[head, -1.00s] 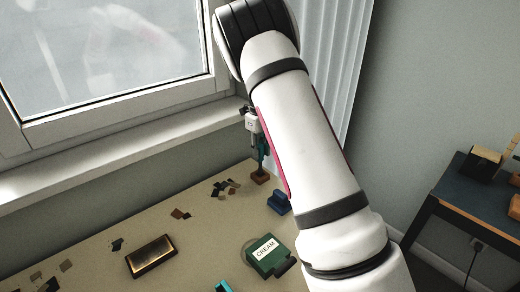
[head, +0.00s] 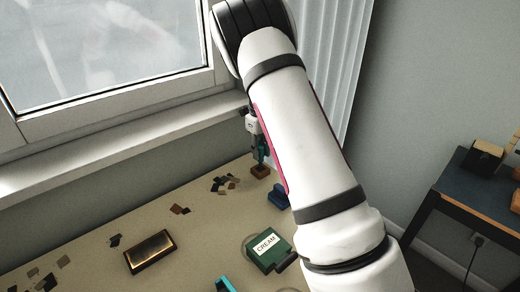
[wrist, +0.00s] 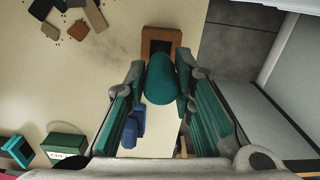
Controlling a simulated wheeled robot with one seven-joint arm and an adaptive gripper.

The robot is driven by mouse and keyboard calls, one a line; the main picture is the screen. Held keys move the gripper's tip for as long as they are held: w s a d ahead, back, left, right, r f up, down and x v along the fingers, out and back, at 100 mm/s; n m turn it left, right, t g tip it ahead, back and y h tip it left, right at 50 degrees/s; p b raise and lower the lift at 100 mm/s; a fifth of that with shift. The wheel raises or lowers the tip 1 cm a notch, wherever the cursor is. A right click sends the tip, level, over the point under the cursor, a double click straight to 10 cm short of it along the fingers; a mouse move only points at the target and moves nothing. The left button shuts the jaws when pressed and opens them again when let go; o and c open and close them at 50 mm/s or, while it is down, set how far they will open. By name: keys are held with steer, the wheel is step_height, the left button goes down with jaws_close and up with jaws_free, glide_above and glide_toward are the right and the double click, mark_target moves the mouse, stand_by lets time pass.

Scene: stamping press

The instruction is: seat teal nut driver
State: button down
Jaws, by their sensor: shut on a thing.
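My gripper (wrist: 160,88) is shut on the teal nut driver (wrist: 161,78), whose rounded teal handle sits between the fingertips in the wrist view. In the head view my gripper (head: 258,148) hangs near the window wall with the driver pointing down over a small brown wooden block (head: 260,171). The block, a square holder with a dark recess, also shows in the wrist view (wrist: 147,48), just beyond the driver's handle. The driver's lower end is hidden by its own handle, so I cannot tell whether it is in the recess.
A blue block (head: 278,194) stands close to the brown block. A green box labelled CREAM (head: 269,251), a brass-coloured bar (head: 150,252) and a turquoise item (head: 226,285) are nearer. Dark scraps (head: 224,183) lie to the left. The window wall is close behind.

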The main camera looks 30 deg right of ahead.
steer(key=c, duration=1.3)
jaws_free()
steer(key=shift+r, duration=0.1)
step_height(320, 180, up, 12)
steer(key=shift+f, duration=0.1)
steer(key=s+a+r+n+t+y+p, duration=0.1)
steer(key=s+a+r+n, duration=0.6)
steer(key=s, duration=0.3)
steer(key=s+a+r+n+t+p, duration=0.1)
steer(key=s+a+r+n, duration=0.3)
steer(key=s+r+n, duration=0.45)
steer(key=s+a+f+n, duration=0.1)
steer(key=s+a+n, duration=0.1)
steer(key=s+n, duration=0.3)
steer(key=s+a+f+n+t+p, duration=0.1)
steer(key=s+a+n, duration=0.1)
steer(key=s+n, duration=0.4)
steer(key=s+a+f+n+t+h+p, duration=0.1)
steer(key=s+a+n, duration=0.1)
steer(key=s+n, duration=0.4)
steer(key=shift+s, duration=1.8)
